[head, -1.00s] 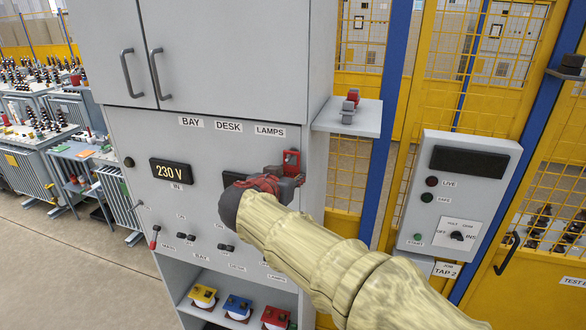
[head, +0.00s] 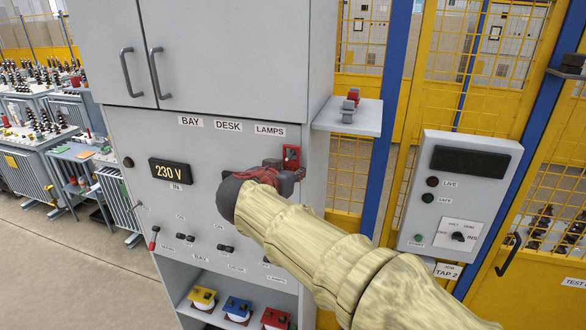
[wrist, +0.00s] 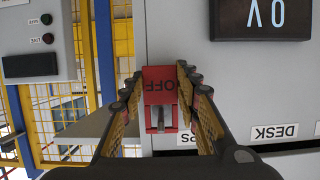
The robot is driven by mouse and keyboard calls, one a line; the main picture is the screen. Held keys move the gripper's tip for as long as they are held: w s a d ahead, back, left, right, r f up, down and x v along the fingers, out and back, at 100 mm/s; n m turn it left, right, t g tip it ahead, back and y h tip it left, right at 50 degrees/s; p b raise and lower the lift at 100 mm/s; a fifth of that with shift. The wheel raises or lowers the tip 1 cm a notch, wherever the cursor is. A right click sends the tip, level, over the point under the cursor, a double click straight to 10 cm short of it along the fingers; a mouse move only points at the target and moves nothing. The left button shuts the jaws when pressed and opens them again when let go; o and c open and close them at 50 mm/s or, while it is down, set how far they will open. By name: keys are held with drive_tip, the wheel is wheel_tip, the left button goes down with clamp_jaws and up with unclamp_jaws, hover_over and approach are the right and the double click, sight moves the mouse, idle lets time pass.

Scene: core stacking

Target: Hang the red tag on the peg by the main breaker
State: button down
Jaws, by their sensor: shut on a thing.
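The red tag (head: 291,157) is upright against the cabinet front, just below the LAMPS label. In the wrist view the tag (wrist: 160,88) reads OFF upside down and sits between the fingers of my gripper (wrist: 160,80). A grey pin shows at the tag's hole; I cannot tell whether it still passes through. My gripper (head: 278,174) is shut on the tag, and the arm partly hides it in the head view.
A 230 V display (head: 171,172) and several small black switches are on the panel. A side shelf (head: 345,121) holds red and grey pieces. A grey control box (head: 455,195) stands right. Coloured parts (head: 237,308) sit in the lower cubby.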

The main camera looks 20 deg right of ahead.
drive_tip(key=s+a+b, duration=0.4)
drive_tip(key=s+b, duration=0.2)
drive_tip(key=shift+s+a, duration=0.25)
drive_tip(key=shift+a, duration=0.1)
idle(1.3)
idle(0.3)
